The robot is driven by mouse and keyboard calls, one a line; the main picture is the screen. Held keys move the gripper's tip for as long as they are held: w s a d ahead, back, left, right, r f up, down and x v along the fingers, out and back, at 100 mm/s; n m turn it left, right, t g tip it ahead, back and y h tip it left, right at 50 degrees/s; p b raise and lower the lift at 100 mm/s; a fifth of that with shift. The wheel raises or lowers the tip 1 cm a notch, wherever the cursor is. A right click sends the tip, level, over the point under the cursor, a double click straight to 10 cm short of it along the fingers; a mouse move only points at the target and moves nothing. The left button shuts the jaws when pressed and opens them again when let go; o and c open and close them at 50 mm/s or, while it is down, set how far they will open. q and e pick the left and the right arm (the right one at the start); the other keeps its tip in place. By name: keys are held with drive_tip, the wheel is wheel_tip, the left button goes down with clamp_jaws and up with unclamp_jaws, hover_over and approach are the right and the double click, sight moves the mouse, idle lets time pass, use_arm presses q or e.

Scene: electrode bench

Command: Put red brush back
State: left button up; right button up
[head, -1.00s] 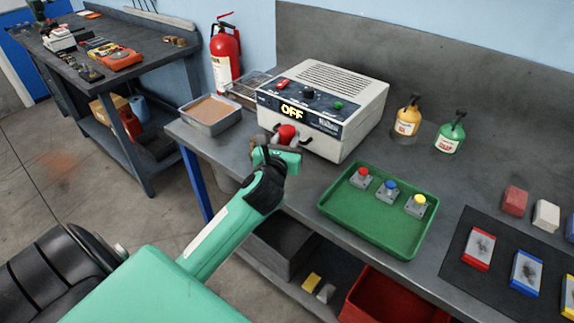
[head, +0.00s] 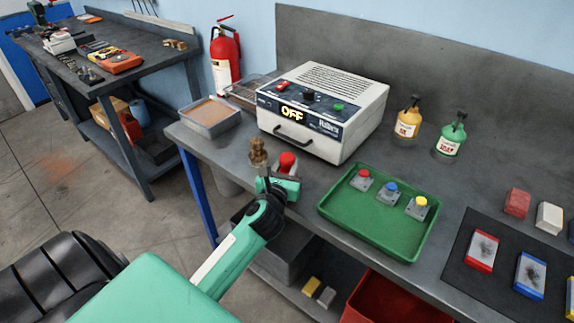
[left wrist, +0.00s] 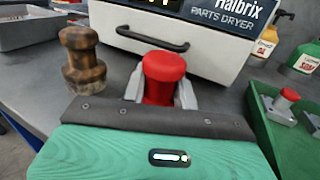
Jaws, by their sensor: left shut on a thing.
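My left gripper (left wrist: 162,95) is shut on a red round-topped piece (left wrist: 163,75), which I take to be the red brush. The grey fingers stand on either side of it, and its lower part is hidden. In the head view, the red top (head: 287,161) shows just beyond the gripper (head: 285,176), near the front edge of the bench, in front of the parts dryer (head: 320,110). I cannot tell whether it touches the bench. My right gripper is not in view.
A brown turned piece (head: 258,153) stands on the bench, left of the gripper; it also shows in the left wrist view (left wrist: 82,60). A green tray (head: 375,238) with red-, blue- and yellow-topped grey pieces lies to the right. A grey sand-coloured-filled pan (head: 212,130) stands left.

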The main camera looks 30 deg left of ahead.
sight(285, 169)
use_arm(q)
drive_tip(key=o, duration=0.8)
drive_tip(key=shift+c, duration=0.2)
drive_tip(key=shift+o, duration=1.1)
drive_tip(key=shift+r, duration=0.15)
drive_tip(key=b+v, duration=0.1)
drive_tip(key=v, duration=1.1)
drive_tip(key=shift+b, duration=0.3)
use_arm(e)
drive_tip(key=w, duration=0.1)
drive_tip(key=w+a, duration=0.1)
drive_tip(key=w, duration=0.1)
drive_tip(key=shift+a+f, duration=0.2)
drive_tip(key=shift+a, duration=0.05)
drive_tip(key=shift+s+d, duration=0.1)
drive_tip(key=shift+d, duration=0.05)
